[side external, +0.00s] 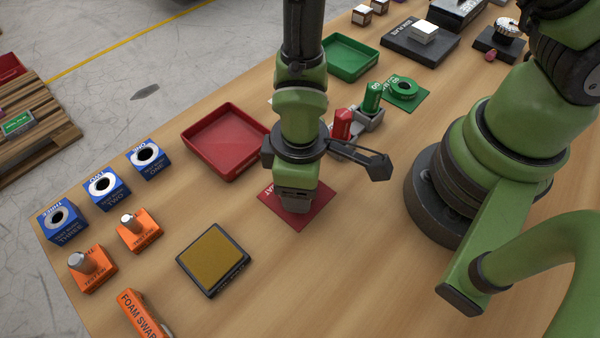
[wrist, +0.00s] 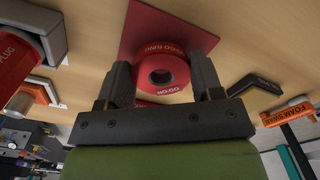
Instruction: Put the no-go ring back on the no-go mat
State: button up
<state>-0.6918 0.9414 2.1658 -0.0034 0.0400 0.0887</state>
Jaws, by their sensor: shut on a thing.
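The no-go ring (wrist: 179,70) is a red ring with a dark centre hole and white lettering, seen in the wrist view between my fingers. My gripper (wrist: 162,78) is shut on it, one finger against each side. The red no-go mat (wrist: 140,30) lies behind the ring in the wrist view. In the side view the mat (side external: 298,221) is on the wooden bench, directly under my gripper (side external: 293,203), which covers its upper part and hides the ring. I cannot tell whether the ring touches the mat.
A red tray (side external: 226,172) stands to the left of the mat. Red and green plugs (side external: 372,97) stand in grey holders behind, near a green ring (side external: 404,88) on a green mat. A dark-framed tan pad (side external: 213,258) lies in front. Bench around the mat's front is clear.

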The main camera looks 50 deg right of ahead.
jog(key=shift+f, duration=0.65)
jog(key=o, duration=1.1)
jog(key=shift+o, duration=0.2)
jog(key=shift+r, duration=0.1)
jog(key=w+d+r+m+t+y, duration=0.1)
jog(key=d+r+m+t, duration=0.2)
jog(key=r, duration=0.9)
jog(key=w+d+r+m+y, duration=0.1)
jog(key=d+r+m, duration=0.25)
jog(key=r, duration=0.75)
jog(key=s+d+r+m+t, duration=0.4)
jog(key=s+d+r, duration=0.3)
jog(key=shift+r, duration=0.35)
